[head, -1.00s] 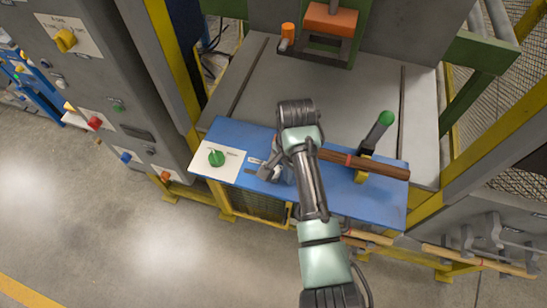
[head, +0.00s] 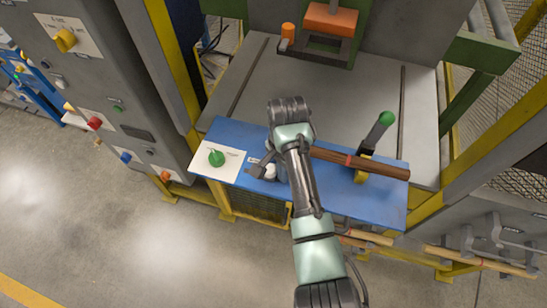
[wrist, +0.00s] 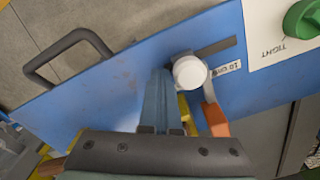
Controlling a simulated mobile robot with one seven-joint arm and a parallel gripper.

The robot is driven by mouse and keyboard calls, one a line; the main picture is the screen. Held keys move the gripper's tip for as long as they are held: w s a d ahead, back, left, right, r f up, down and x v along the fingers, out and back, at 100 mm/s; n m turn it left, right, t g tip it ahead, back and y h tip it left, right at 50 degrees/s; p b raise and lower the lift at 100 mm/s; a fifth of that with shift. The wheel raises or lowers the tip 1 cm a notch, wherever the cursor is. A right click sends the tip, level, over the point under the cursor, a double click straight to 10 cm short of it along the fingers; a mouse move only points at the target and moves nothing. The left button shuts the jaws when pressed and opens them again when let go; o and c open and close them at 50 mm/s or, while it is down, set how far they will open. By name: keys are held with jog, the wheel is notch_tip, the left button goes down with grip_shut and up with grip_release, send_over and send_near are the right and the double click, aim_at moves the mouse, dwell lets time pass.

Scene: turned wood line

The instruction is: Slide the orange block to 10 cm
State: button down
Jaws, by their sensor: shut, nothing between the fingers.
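A "10 cm" label (wrist: 224,71) and a grey strip (wrist: 216,47) lie just right of the knob. My gripper (wrist: 160,72) is shut and empty, its fingers close against the knob's left side; I cannot tell whether they touch. In the head view the white knob (head: 270,171) shows left of my arm, close to the label, while the orange block is hidden there.
A green knob (head: 216,158) sits on a white plate left of the label. A brown rod (head: 380,166) lies across the board at right, by a green-tipped lever (head: 387,119). A dark loop handle (wrist: 70,50) stands at the board's edge in the wrist view.

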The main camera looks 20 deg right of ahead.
aim_at(269, 168)
jog(key=shift+w+a+b, duration=0.15)
jog(key=shift+w+a, duration=0.55)
jog(key=shift+a, duration=0.3)
jog(key=shift+w+a+b, duration=0.15)
jog(key=shift+w+a, duration=0.5)
jog(key=shift+a, duration=0.3)
dwell(1.2)
jog(key=shift+s+d+r+p, duration=0.15)
jog(key=shift+r+p, duration=1.05)
jog(key=shift+p, duration=0.15)
jog(key=shift+s+d+r+p, duration=0.1)
jog(key=shift+d+r+p, duration=0.1)
jog(key=shift+r+p, duration=1.05)
jog(key=shift+s+d+r+p, duration=0.15)
jog(key=shift+r+p, duration=0.95)
jog(key=shift+p, duration=0.3)
